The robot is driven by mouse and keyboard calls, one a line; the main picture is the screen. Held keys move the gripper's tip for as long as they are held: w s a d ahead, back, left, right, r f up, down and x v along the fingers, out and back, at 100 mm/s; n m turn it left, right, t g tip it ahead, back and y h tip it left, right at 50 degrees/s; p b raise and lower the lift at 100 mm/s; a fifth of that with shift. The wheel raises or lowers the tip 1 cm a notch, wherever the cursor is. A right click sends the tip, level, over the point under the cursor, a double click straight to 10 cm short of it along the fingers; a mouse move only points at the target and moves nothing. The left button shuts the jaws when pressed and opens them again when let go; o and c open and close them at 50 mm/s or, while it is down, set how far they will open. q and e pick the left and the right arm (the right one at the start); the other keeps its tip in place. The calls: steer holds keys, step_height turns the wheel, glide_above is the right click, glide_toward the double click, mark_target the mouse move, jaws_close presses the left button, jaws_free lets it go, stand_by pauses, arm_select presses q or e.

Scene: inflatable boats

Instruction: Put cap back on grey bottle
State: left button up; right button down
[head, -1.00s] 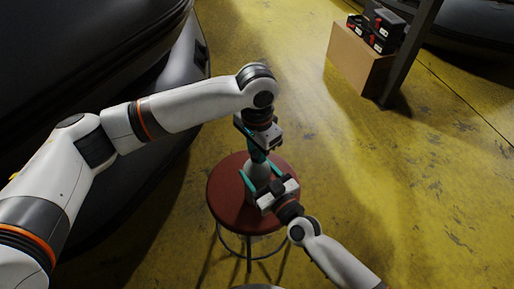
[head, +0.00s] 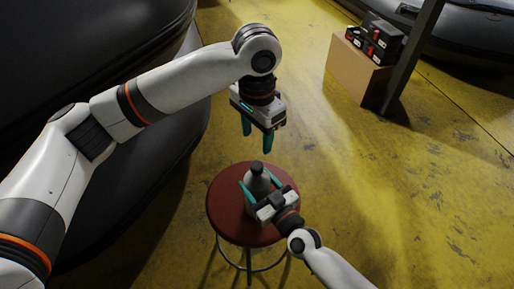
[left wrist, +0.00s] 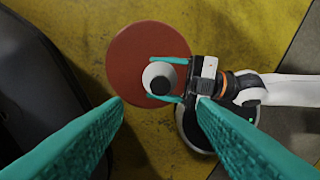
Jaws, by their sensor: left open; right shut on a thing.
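The grey bottle (head: 257,184) stands upright on the red round stool (head: 222,203). A black cap (head: 257,167) sits on top of its neck; how tightly it sits cannot be told. My right gripper (head: 261,187) is shut on the bottle's body from the front right. My left gripper (head: 257,140) is open and empty, above the bottle with its fingers pointing down. In the left wrist view, the bottle (left wrist: 150,77) and the cap (left wrist: 160,84) show from above between the open teal fingers, with the right gripper (left wrist: 158,78) around the bottle.
Dark inflatable boats (head: 150,130) fill the left side. A cardboard box (head: 355,72) with black and red cases (head: 378,40) stands at the upper right beside a dark post (head: 412,55). The yellow floor to the right is clear.

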arm_select(q)
step_height(320, 180, up, 2)
steer(key=shift+r, duration=0.25)
arm_select(e)
steer(key=shift+c, duration=1.3)
jaws_free()
arm_select(q)
steer(key=shift+r+p, duration=0.3)
steer(key=shift+p, duration=0.05)
arm_select(e)
steer(key=v, duration=1.2)
